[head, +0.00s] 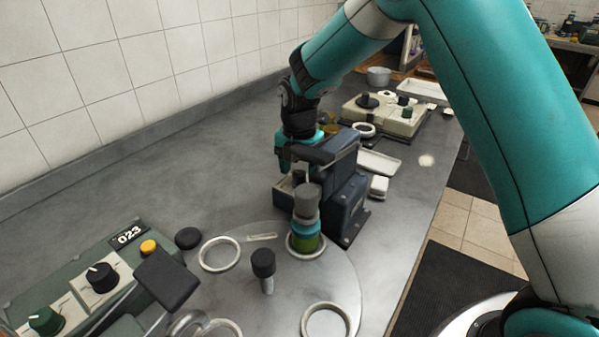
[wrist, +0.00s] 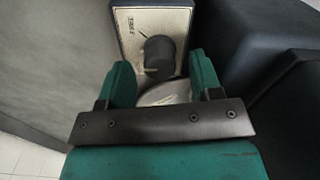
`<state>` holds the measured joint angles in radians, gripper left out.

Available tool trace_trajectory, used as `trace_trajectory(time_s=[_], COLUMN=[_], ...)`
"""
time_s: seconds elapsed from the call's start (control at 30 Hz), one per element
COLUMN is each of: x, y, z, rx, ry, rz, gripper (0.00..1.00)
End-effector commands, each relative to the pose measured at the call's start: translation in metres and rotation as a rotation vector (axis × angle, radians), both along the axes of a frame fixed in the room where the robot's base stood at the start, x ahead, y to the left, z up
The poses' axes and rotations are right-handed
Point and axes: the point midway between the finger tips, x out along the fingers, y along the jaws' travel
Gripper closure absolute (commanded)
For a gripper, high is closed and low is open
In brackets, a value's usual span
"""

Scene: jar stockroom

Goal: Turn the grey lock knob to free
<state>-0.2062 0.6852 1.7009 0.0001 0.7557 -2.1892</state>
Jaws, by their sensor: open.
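The grey lock knob (wrist: 160,56) shows in the wrist view on a pale plate with a dark frame. In the head view my gripper (head: 287,156) is beside the dark blue-grey machine (head: 347,198), and the lock knob is hidden there.
A jar with a grey lid (head: 307,203) and green contents stands in a ring on the round metal plate (head: 285,295). A black-topped post (head: 263,263) rises nearby. A control box (head: 125,262) reading 023 is at left. The counter (head: 190,170) along the wall is clear.

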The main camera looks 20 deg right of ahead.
Motion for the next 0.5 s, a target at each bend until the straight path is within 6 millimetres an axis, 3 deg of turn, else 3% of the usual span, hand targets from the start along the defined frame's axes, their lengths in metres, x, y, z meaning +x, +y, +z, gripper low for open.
trace_trajectory(time_s=[0.2, 0.47, 0.5], x=[0.000, 0.000, 0.000], y=[0.000, 0.000, 0.000], z=[-0.017, -0.018, -0.018], rx=[0.000, 0.000, 0.000], ry=[0.000, 0.000, 0.000], rz=[0.000, 0.000, 0.000], gripper=[0.41, 0.41, 0.46])
